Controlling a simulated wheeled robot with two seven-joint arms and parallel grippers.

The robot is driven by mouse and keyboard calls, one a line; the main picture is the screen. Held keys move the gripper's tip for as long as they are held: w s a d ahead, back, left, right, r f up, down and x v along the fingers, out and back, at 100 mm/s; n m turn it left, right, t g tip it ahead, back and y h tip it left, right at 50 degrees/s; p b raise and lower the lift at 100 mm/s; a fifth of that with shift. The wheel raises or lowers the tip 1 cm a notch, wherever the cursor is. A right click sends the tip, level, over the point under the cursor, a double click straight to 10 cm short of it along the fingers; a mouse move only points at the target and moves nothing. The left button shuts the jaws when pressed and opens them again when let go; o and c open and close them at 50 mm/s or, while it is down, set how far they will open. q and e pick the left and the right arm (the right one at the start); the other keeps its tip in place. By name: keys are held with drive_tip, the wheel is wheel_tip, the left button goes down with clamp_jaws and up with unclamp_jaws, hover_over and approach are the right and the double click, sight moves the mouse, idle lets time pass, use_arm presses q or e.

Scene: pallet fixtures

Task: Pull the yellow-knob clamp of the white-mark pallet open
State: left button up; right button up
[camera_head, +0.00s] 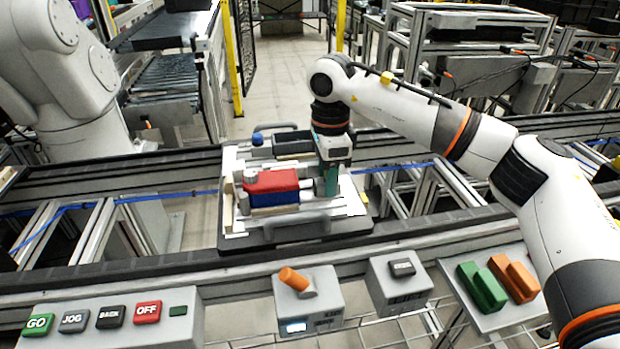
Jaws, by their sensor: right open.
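A dark pallet (262,244) with a pale fixture plate (318,212) sits on the rails in the middle. A block with a red top and blue lower part (272,188) is on it. A blue knob (257,139) and a grey knob (250,175) show on the fixture. I cannot pick out a yellow-knob clamp; my right wrist and gripper cover part of the pallet's right side. My right gripper (328,184) points down, open, just right of the red and blue block. Whether it touches anything is unclear. My left gripper is out of view.
Yellow posts (232,60) and a conveyor (165,80) stand behind.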

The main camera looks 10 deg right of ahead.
idle(0.3)
drive_tip(key=shift+r+p, duration=2.85)
drive_tip(key=shift+r, duration=1.2)
